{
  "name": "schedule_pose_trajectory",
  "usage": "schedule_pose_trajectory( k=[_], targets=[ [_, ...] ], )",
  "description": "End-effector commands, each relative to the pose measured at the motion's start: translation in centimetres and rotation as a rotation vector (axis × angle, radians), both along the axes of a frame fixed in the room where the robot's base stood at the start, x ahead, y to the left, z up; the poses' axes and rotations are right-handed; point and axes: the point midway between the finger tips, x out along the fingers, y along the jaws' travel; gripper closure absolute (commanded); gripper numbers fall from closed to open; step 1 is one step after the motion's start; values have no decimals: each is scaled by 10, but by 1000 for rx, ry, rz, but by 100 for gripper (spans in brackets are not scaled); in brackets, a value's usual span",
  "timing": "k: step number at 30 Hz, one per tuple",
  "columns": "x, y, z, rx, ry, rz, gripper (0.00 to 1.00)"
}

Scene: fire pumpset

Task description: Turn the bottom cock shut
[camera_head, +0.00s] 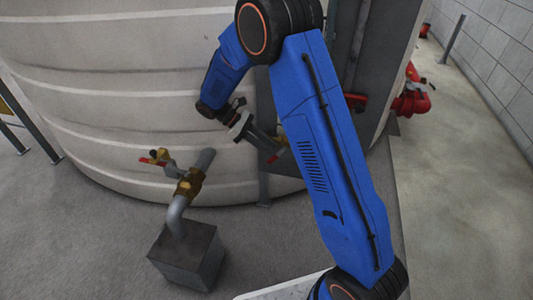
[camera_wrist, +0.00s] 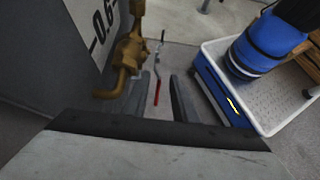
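A brass cock (camera_wrist: 128,55) stands at the left in the wrist view, beside a grey board marked -0.6 (camera_wrist: 104,25). A lever with a red end (camera_wrist: 157,91) shows between the two fingers of my gripper (camera_wrist: 160,75). The fingers are apart and I see no contact with the lever. Its depth relative to the fingers is hard to tell. In the head view my gripper (camera_head: 268,145) reaches down and right in front of the tank, close to a red end (camera_head: 273,157) and a bit of brass (camera_head: 283,143). My arm hides much of the cock there.
Another brass valve (camera_head: 189,183) with a red-ended handle sits on a grey pipe above a dark block (camera_head: 187,256), left of my gripper. The large ribbed tank (camera_head: 110,100) stands behind. Red pipework (camera_head: 411,98) is at the right. Floor is clear at far right.

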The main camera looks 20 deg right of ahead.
Motion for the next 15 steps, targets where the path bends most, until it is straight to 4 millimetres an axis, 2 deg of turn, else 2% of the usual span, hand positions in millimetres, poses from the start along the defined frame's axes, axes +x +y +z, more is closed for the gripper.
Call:
schedule_pose_trajectory(
  k=[1,6,15],
  targets=[
    [1,0,9,2,-3,0,75],
    [1,0,31,1,-3,0,75],
    [1,0,43,0,0,0,75]
  ],
)
